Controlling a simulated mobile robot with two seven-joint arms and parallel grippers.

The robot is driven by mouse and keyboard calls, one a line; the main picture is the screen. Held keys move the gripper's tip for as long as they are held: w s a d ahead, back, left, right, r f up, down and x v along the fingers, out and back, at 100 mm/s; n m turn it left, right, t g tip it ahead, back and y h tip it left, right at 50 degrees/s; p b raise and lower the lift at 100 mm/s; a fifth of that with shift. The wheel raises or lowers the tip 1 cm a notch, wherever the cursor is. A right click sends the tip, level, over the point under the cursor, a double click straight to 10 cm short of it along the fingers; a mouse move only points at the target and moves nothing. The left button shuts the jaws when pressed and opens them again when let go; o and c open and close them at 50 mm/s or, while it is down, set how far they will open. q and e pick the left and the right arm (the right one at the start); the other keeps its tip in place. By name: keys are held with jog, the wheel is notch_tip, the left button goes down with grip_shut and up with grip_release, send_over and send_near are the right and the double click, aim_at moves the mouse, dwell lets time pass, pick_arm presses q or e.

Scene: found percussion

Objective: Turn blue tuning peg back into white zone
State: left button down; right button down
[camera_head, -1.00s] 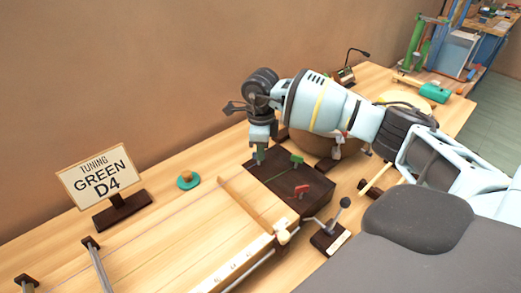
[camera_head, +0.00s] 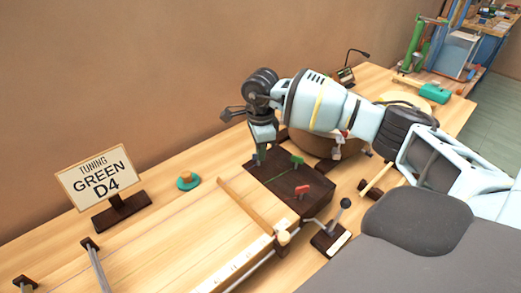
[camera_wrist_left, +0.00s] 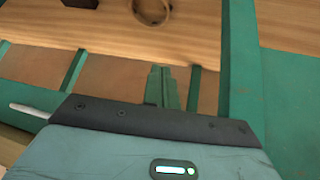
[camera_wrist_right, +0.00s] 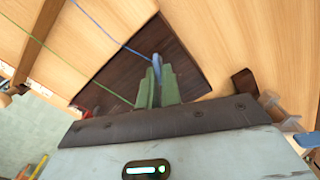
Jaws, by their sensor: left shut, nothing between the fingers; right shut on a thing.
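The blue tuning peg (camera_wrist_right: 157,65) shows in the right wrist view, upright on the dark peg block (camera_wrist_right: 115,75). A blue string runs to it. My right gripper (camera_wrist_right: 158,82) is shut on this peg. In the head view the same gripper (camera_head: 259,157) is over the far left corner of the block (camera_head: 262,180) and hides the peg. A green peg (camera_head: 297,161) and a red peg (camera_head: 302,191) stand on the block. I cannot make out the white zone. My left gripper (camera_wrist_left: 162,72) is shut and empty above a green frame, in the left wrist view.
A sign (camera_head: 101,178) reading "TUNING GREEN D4" stands at the left. A lever (camera_head: 335,222) stands just right of the block, and a drum lies partly behind my right arm. The green frame (camera_wrist_left: 242,70) has crossbars close to my left gripper.

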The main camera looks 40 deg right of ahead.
jog(key=c, duration=1.6)
grip_release()
jog(key=shift+r, duration=3.9)
